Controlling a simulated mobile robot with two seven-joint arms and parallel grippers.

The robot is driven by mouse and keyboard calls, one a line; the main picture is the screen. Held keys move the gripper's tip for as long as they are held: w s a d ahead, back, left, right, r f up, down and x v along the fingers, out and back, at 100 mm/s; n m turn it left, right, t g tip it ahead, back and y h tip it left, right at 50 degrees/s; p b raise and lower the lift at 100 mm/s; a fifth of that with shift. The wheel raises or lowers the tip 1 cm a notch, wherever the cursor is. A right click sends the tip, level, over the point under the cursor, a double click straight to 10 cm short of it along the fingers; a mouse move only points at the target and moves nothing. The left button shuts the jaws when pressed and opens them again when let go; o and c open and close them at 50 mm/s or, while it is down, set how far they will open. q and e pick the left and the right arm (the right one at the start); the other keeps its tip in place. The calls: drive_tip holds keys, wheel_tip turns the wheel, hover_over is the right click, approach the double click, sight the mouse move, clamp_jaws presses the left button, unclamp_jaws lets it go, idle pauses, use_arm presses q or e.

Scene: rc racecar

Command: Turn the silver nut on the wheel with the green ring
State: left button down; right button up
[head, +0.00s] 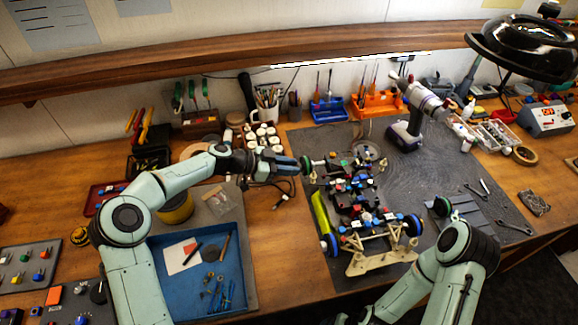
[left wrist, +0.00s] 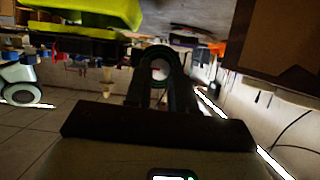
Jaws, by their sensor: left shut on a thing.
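The car chassis (head: 362,205) lies on the dark mat, with blue-ringed wheels at its near end. A black wheel with a green ring (head: 306,164) is at its far left corner. My left gripper (head: 297,164) reaches it from the left, its fingertips at the wheel's outer face. The fingers are closed at the hub; the silver nut is hidden by them in the head view. In the left wrist view, the left fingers (left wrist: 158,80) meet at a dark round shape with a pale middle.
A lime panel (head: 322,215) lies along the chassis's left side. A power drill (head: 408,130) stands behind on the mat. A blue tray (head: 236,287) with small parts is at lower left. Wrenches lie at right.

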use_arm(q)
drive_tip(key=shift+w+a+n+g+h, duration=0.15)
drive_tip(key=shift+n+g+h, duration=0.15)
drive_tip(key=shift+n+g, duration=0.65)
drive_tip(key=shift+w+d+n+g+h, duration=0.15)
drive_tip(key=shift+n+g+h, duration=0.25)
drive_tip(key=shift+n, duration=0.95)
drive_tip(key=shift+a, duration=0.1)
drive_tip(key=c, duration=0.9)
unclamp_jaws()
drive_tip(key=v, duration=1.3)
drive_tip(key=shift+a+r, duration=0.15)
drive_tip(key=shift+a, duration=0.05)
